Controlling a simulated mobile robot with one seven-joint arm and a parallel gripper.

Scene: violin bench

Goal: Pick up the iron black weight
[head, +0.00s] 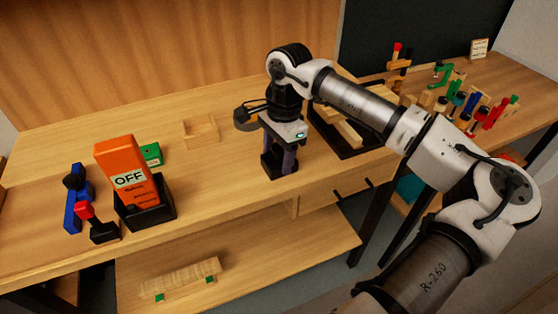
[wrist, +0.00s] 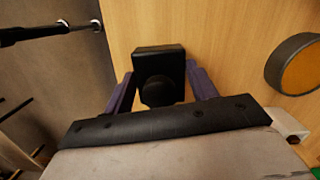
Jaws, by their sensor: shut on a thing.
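The black weight (wrist: 172,55) is a dark block with a round knob, between the two purple-grey fingers of my gripper (wrist: 160,82) in the wrist view. The gripper is shut on it, one finger on each side. In the head view my gripper (head: 280,157) points down at the middle of the bench, near its front edge. The weight (head: 267,163) shows there as a dark shape between the fingers, partly hidden by them. Its base appears at or very close to the bench top; I cannot tell if there is a gap.
A round dark-rimmed dish (wrist: 291,66) lies beside the gripper. A small wooden tray (head: 201,131) is behind. A black-edged tray (head: 372,150) and several colored clamps (head: 489,115) are right.

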